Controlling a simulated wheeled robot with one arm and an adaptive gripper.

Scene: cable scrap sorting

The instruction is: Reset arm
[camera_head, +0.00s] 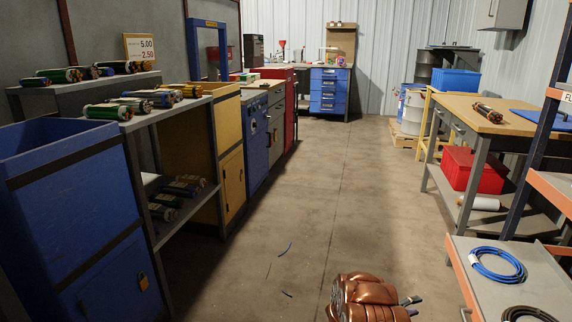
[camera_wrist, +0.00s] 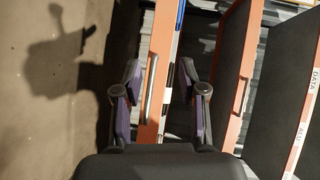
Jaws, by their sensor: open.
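My gripper (camera_wrist: 160,92) shows in the wrist view with its two dark, purple-lined fingers spread apart. It is open, and nothing shows held between the fingers. Behind the gap is an orange shelf edge (camera_wrist: 158,60) of a rack. I cannot tell how far the fingers are from it.
At right, the orange-edged rack (camera_head: 461,277) holds a blue cable coil (camera_head: 497,264). A wooden-topped workbench (camera_head: 465,108) stands beyond it. At left are a blue bin (camera_head: 65,190) and a grey shelf with cable bundles (camera_head: 160,97). The middle floor (camera_head: 310,190) is mostly clear, with small cable scraps.

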